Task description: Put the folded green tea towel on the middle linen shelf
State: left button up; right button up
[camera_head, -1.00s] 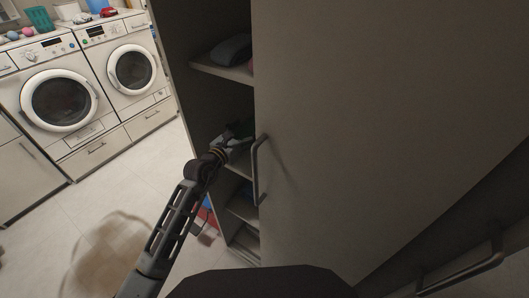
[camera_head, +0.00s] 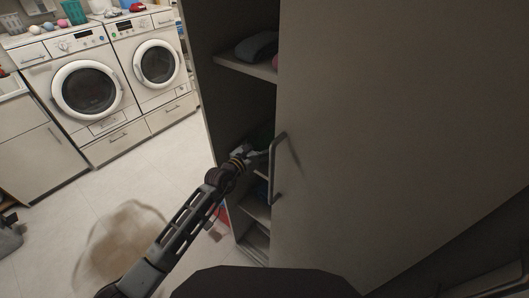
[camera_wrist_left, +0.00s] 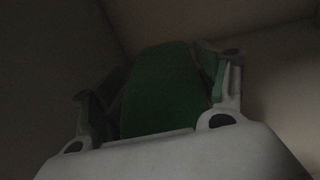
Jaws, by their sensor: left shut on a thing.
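My left gripper (camera_head: 255,158) reaches into the open side of the tall linen cupboard, at the height of a middle shelf. In the left wrist view my left gripper (camera_wrist_left: 155,105) is shut on the folded green tea towel (camera_wrist_left: 165,92), which lies between its fingers. In the head view only a dark bit of green shows by the gripper, and the cupboard door hides the rest. The shelf (camera_head: 262,172) under the gripper is mostly covered by my arm and the door. I cannot tell whether the towel touches it. My right gripper is not in view.
The cupboard door (camera_head: 390,130) with its bar handle (camera_head: 277,165) stands close to the right of my left gripper. A dark folded cloth (camera_head: 257,46) lies on the upper shelf (camera_head: 240,66). Lower shelves (camera_head: 257,207) show below. Two washing machines (camera_head: 88,90) stand at the back left.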

pick_arm(q)
jog(key=shift+f, duration=1.2)
jog(key=shift+f+b, duration=0.3)
jog(key=shift+f, duration=0.5)
jog(key=o, duration=1)
jog(key=shift+o, duration=0.6)
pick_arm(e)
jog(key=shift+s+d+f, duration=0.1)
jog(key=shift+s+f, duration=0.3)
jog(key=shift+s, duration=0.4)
